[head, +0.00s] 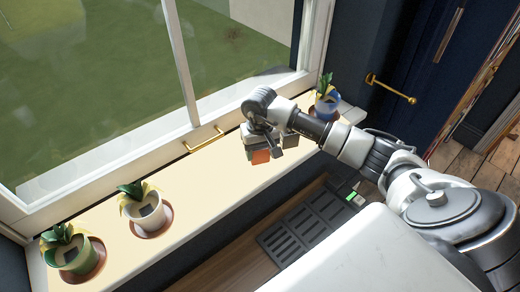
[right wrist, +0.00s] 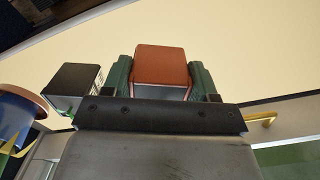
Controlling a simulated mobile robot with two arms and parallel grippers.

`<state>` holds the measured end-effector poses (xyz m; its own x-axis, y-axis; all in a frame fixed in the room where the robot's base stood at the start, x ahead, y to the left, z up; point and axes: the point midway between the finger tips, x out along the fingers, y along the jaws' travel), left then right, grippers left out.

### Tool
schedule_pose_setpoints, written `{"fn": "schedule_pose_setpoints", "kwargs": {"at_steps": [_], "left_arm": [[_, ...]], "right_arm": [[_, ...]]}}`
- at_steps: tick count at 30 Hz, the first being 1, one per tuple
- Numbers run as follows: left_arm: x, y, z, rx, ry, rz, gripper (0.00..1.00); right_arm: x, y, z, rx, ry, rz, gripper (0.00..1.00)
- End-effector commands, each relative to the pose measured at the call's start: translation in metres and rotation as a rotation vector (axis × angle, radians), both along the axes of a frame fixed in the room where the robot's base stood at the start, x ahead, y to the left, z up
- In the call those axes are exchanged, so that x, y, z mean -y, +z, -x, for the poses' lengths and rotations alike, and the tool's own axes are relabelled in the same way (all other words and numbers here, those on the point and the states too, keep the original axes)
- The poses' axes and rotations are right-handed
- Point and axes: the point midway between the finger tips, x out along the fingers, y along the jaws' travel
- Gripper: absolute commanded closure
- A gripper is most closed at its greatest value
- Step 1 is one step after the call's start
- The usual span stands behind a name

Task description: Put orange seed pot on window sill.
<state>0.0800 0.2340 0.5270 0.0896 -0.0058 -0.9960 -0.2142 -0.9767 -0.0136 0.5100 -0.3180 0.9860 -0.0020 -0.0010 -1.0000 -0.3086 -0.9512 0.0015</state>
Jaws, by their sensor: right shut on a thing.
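The orange seed pot (right wrist: 160,68) sits between the two green-grey fingers of my right gripper (right wrist: 162,80) in the right wrist view. In the head view my right gripper (head: 261,146) is over the cream window sill (head: 207,172), with an orange face of the pot (head: 261,157) showing below it. The gripper is shut on the pot. The sill also fills much of the right wrist view (right wrist: 255,55). I cannot tell whether the pot's underside touches the sill. My left gripper is not in view.
A white pot (head: 151,213) and a green pot (head: 77,259) with plants stand at the sill's left end. A blue potted plant (head: 327,104) stands at the right end, near my right arm. A brass window handle (head: 203,139) is behind the gripper. Bare sill lies left of it.

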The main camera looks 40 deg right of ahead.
Motion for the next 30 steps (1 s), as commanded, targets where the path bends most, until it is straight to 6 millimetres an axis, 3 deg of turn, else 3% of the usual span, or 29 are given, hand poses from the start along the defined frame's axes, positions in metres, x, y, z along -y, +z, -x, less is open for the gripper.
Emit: {"fn": "schedule_pose_setpoints", "kwargs": {"at_steps": [3, 15, 16, 20, 30], "left_arm": [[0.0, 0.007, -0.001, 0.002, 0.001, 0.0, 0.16], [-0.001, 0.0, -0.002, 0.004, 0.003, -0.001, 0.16], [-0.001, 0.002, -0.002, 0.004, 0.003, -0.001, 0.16], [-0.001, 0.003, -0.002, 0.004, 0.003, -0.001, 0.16], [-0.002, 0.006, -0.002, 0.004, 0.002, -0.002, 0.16]], "right_arm": [[0.0, -0.009, 0.0, 0.0, 0.0, -0.001, 0.7], [0.0, -0.016, -0.001, 0.004, 0.0, 0.0, 0.7], [0.0, -0.015, 0.0, 0.003, 0.0, 0.0, 0.37], [0.0, -0.015, 0.0, 0.002, 0.0, 0.0, 0.17], [0.0, -0.011, 0.0, 0.002, 0.0, 0.0, 0.16]]}}
